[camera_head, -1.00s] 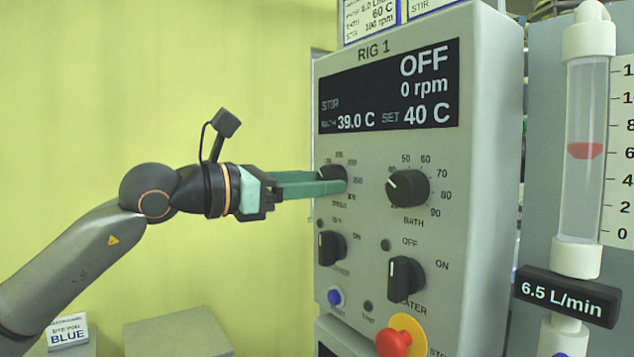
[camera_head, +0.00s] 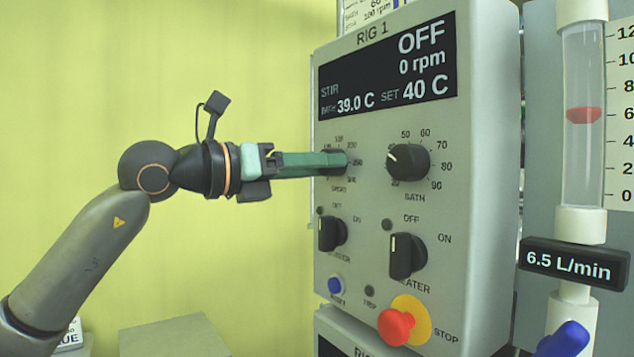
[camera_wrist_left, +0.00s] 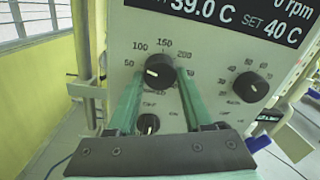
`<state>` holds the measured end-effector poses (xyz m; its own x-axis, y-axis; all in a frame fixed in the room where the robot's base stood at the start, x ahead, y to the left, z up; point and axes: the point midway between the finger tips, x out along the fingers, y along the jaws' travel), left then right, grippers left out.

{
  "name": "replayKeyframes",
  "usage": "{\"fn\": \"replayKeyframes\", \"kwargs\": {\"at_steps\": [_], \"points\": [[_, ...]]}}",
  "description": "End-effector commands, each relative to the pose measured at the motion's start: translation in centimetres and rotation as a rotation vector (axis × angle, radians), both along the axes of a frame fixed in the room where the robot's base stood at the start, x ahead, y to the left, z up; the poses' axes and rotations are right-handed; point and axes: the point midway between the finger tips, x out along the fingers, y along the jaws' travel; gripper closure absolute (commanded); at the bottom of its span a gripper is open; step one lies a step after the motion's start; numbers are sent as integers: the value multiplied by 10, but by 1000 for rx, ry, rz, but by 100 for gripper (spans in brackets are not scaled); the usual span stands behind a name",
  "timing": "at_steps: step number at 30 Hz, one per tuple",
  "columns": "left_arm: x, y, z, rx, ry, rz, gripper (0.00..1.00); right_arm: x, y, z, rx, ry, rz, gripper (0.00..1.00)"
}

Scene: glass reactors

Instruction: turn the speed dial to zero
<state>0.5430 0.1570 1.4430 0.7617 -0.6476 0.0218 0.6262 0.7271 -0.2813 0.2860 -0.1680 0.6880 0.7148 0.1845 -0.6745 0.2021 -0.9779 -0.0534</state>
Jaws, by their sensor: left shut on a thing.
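The speed dial (camera_wrist_left: 159,70) is a round black knob with a pale pointer mark, on the face of the Rig 1 control box (camera_head: 480,140). In the left wrist view its scale reads 50, 100, 150 and 200 around the top, and the mark sits toward the knob's left side. My left gripper (camera_head: 340,162) comes in from the left with its green fingers shut on the dial, one on each side. In the head view the fingers hide most of the dial. The display (camera_head: 390,68) reads OFF, 0 rpm, bath 39.0 C, set 40 C. My right gripper is out of view.
The bath dial (camera_head: 408,161) is close to the right. Two black switches sit below, the heater switch (camera_head: 406,256) among them. A blue button (camera_head: 335,285) and a red stop button (camera_head: 397,326) are lower. A flow tube (camera_head: 583,170) stands right. Left is free.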

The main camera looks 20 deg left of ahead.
Motion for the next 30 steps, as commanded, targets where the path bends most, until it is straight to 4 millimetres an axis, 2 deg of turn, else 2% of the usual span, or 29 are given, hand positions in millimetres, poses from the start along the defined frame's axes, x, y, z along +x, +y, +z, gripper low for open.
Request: {"fn": "replayKeyframes", "kwargs": {"at_steps": [1,10,21,30], "points": [[0,-1,-3,-39,27,-2,100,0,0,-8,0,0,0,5],[-1,-1,-2,-262,201,-1,100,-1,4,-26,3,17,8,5],[-2,-2,0,-538,415,-1,100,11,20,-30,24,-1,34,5],[-3,-3,2,-727,562,-1,100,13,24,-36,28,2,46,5]]}}
